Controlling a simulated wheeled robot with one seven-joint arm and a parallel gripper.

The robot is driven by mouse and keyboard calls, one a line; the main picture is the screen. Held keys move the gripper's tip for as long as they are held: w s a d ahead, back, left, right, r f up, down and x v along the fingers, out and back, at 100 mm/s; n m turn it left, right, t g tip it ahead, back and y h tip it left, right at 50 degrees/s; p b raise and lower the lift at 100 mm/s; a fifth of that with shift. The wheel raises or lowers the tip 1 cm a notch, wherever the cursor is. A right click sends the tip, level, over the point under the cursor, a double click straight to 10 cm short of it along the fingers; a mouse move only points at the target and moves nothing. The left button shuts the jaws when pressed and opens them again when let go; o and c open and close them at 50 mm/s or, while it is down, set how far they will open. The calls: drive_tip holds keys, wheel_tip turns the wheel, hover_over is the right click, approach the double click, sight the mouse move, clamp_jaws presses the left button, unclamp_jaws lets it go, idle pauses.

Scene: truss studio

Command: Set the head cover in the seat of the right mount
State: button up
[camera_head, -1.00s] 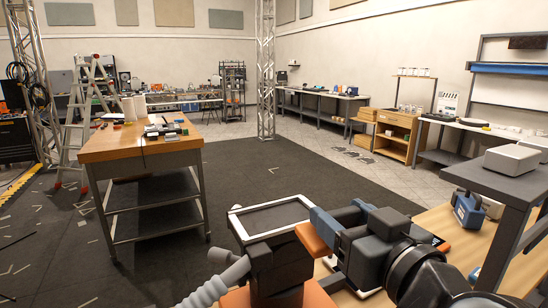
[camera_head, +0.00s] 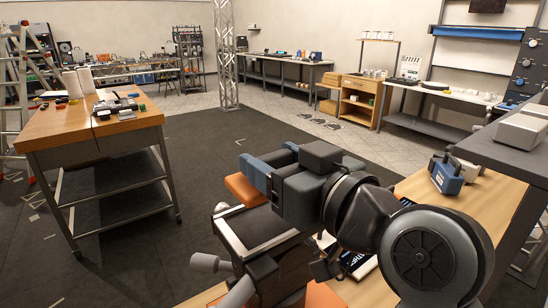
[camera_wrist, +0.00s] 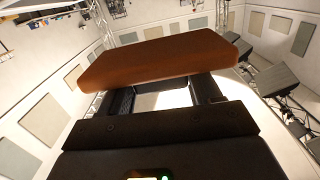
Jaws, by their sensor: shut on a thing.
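The head cover appears to be the orange-brown slab with rounded corners, seen in the wrist view (camera_wrist: 160,58) and at the left end of my arm in the head view (camera_head: 240,189). My gripper (camera_wrist: 163,84) is shut on it, with a finger at each side under the slab. In the head view my gripper (camera_head: 254,176) shows blue fingers and holds the slab up in the air, clear of the tables. I cannot make out the right mount or its seat in either view. The slab and my arm hide part of the scene.
A wooden-topped workbench (camera_head: 95,128) stands left. Dark floor (camera_head: 215,135) between them is open.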

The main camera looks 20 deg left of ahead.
sight(277, 219)
drive_tip(key=shift+f+b, duration=1.7)
drive_tip(key=shift+f, duration=0.75)
drive_tip(key=shift+d, duration=0.15)
drive_tip(key=shift+f+b, duration=0.4)
drive_tip(key=shift+f, duration=0.15)
drive_tip(key=o, duration=1.1)
